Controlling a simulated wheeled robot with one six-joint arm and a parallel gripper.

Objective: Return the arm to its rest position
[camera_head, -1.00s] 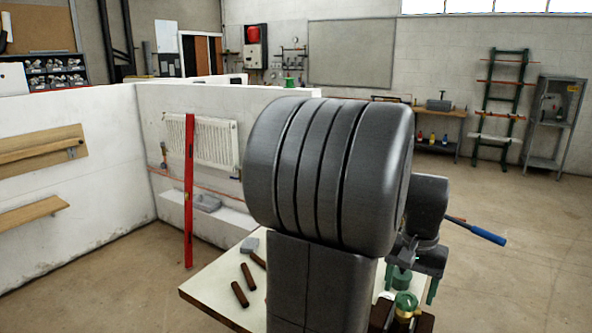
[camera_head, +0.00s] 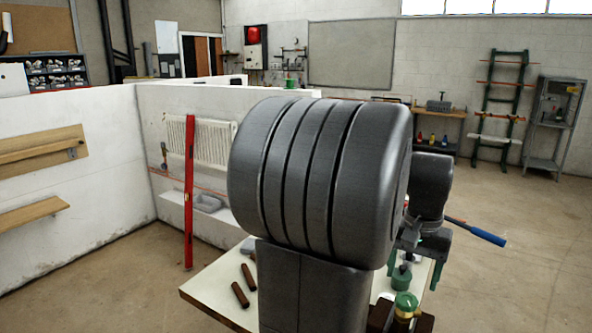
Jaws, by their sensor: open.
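My arm's large dark grey link (camera_head: 310,185) fills the middle of the view and hides much of the workbench (camera_head: 215,290). My gripper (camera_head: 419,280) shows in part behind it on the right, below a smaller dark joint (camera_head: 430,185). Its green-tipped fingers point down and stand apart, with nothing seen held between them. A brass fitting with a green top (camera_head: 405,304) is just below and in front of the gripper in the picture; I cannot tell the gap between them.
Brown cylindrical pieces (camera_head: 240,295) lie on the bench's left. A blue-handled tool (camera_head: 487,236) sticks out right of the gripper. A red level (camera_head: 189,195) leans near a white radiator (camera_head: 215,143). White bay walls (camera_head: 100,150) stand left; the floor (camera_head: 520,270) at right is open.

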